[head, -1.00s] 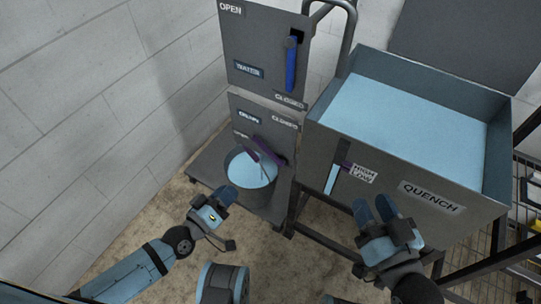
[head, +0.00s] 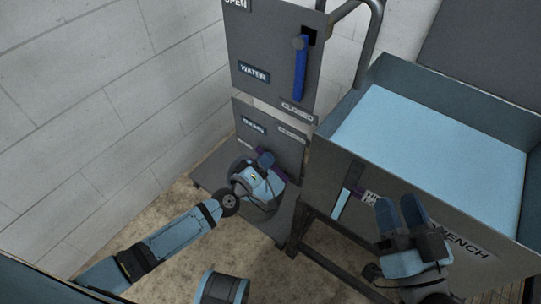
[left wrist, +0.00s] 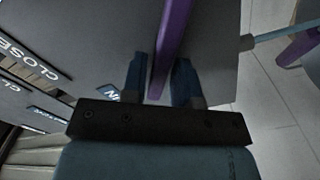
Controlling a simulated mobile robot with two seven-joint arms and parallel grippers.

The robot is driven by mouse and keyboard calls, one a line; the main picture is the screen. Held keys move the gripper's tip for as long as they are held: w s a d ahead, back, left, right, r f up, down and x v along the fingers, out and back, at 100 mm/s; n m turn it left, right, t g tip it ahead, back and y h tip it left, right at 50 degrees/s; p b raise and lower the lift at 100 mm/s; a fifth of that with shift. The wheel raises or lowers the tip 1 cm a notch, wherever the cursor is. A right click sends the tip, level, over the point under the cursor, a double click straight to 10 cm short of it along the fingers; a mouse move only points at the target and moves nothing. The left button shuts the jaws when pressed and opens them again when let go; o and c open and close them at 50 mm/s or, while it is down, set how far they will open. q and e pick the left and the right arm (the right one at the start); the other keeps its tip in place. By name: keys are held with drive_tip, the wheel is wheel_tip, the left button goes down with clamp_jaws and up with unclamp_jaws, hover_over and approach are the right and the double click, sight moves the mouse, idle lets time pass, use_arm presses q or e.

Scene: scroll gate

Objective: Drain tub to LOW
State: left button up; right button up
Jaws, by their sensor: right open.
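The grey QUENCH tub (head: 322,178) stands right of centre in the head view, with pale blue water (head: 430,135) in it. The HIGH/LOW label is mostly hidden by my right gripper (head: 398,212), which is open and empty in front of the tub. My left gripper (head: 266,158) is at the lower panel (head: 268,112). In the left wrist view a purple lever (left wrist: 172,45) runs between its two fingers (left wrist: 160,80); whether they grip it is unclear. The bucket below is hidden.
The upper WATER panel (head: 270,50) has a blue lever (head: 300,75) hanging down near its CLOSED label. A curved grey pipe (head: 368,40) stands between panel and tub. A white block wall (head: 90,110) bounds the left side.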

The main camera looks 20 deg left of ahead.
use_arm(q)
drive_tip(key=shift+x, duration=1.5)
use_arm(e)
drive_tip(key=shift+f, duration=0.3)
use_arm(q)
drive_tip(key=shift+c, duration=0.2)
